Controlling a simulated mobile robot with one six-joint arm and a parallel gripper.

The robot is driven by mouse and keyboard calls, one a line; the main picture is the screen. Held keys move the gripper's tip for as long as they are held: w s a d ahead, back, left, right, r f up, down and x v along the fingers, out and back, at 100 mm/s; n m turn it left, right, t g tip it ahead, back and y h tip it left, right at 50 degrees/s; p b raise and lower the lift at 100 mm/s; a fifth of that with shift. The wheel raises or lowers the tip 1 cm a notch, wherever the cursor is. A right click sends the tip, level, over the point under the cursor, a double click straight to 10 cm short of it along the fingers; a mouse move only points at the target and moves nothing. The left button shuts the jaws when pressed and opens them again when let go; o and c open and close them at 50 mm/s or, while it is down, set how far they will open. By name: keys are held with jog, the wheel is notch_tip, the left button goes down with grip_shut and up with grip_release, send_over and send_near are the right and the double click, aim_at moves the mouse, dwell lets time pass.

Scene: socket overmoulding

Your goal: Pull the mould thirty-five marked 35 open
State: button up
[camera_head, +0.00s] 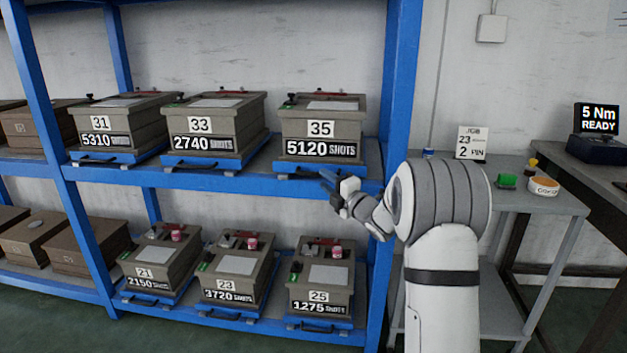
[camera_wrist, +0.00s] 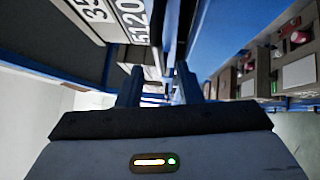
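The mould marked 35 (camera_head: 320,116) is a grey-brown box with a "5120 SHOTS" label, at the right end of the upper shelf. It sits on a blue tray (camera_head: 284,168) with a dark handle at its front. My gripper (camera_head: 328,180) is in front of the shelf edge, just below and right of the mould. The mould's label (camera_wrist: 132,20) shows sideways at the top left of the wrist view. I cannot tell whether the fingers touch the handle.
Moulds 31 (camera_head: 100,124) and 33 (camera_head: 200,128) stand to the left on the same shelf. Moulds 21, 23 and 25 (camera_head: 318,297) stand on the lower shelf. A blue rack post (camera_head: 400,80) rises right of mould 35. A grey side table (camera_head: 535,200) holds small items.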

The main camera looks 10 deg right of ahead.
aim_at(316, 174)
jog(key=x, duration=0.5)
jog(key=shift+w+a, duration=0.1)
jog(key=shift+w, duration=0.1)
grip_shut()
dwell(0.3)
